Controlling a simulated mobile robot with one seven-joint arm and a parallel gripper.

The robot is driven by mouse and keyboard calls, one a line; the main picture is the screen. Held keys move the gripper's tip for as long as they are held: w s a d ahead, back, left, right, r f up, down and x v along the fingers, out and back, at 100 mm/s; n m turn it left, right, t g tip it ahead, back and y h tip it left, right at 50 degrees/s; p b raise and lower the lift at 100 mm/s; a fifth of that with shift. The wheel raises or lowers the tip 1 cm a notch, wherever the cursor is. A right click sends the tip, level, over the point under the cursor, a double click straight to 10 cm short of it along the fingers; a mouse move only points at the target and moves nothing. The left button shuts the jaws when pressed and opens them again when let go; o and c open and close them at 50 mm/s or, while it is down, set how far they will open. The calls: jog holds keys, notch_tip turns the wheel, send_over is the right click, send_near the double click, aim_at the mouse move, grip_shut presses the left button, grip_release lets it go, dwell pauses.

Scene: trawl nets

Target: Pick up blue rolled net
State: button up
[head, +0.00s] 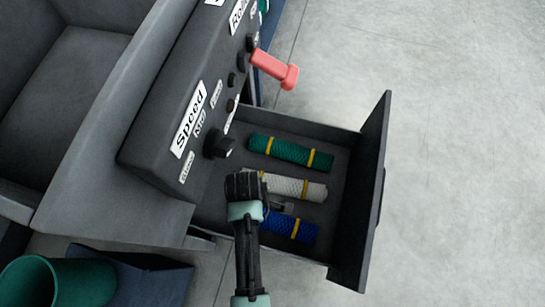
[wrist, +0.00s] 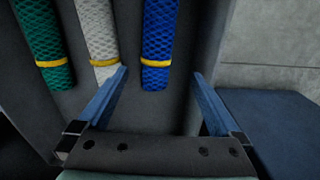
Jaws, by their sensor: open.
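The blue rolled net (head: 290,225) with yellow bands lies in the open drawer (head: 333,198), the nearest of three rolls in the head view; my arm hides its left part. In the wrist view the blue net (wrist: 158,40) runs down to an end between my gripper's fingers. My gripper (wrist: 162,85) is open and empty, its two blue fingers spread either side of the blue net's line. In the head view the gripper is over the left side of the drawer, its fingers mostly hidden by my arm.
A white rolled net (head: 295,186) lies beside the blue one, and a green rolled net (head: 290,152) beyond it. The drawer front (head: 372,195) stands up at the right. A console (head: 180,120) with knobs and a red lever (head: 275,68) rises at the left.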

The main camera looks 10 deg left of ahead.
aim_at(273, 221)
notch_tip(273, 221, down, 8)
jog(key=b, duration=0.5)
jog(key=shift+r+b, duration=0.2)
jog(key=shift+b, duration=0.1)
jog(key=f+b, duration=0.5)
jog(key=shift+w+f, duration=0.15)
jog(key=shift+w, duration=0.15)
grip_shut()
